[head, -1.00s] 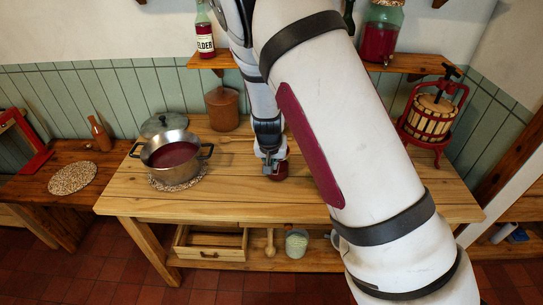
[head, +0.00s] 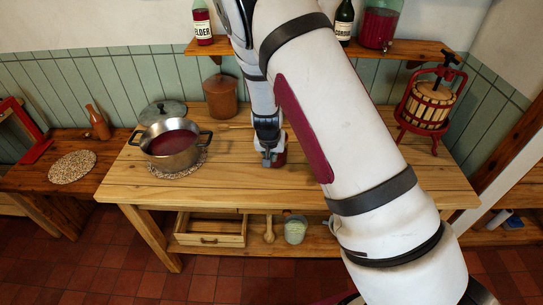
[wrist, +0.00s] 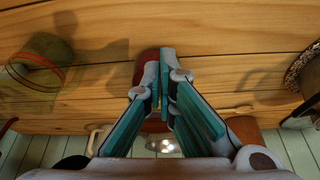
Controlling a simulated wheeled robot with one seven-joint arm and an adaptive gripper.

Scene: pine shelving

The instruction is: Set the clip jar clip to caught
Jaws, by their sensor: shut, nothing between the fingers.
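Whether the fingertips touch the jar I cannot tell.
A steel pot (head: 172,158) of red liquid stands left on a speckled mat, near a brown crock (head: 220,98). A fruit press (head: 428,105) stands at the right. A glass jar with an orange ring (wrist: 38,65) shows in the wrist view. My arm hides the table's right-centre.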

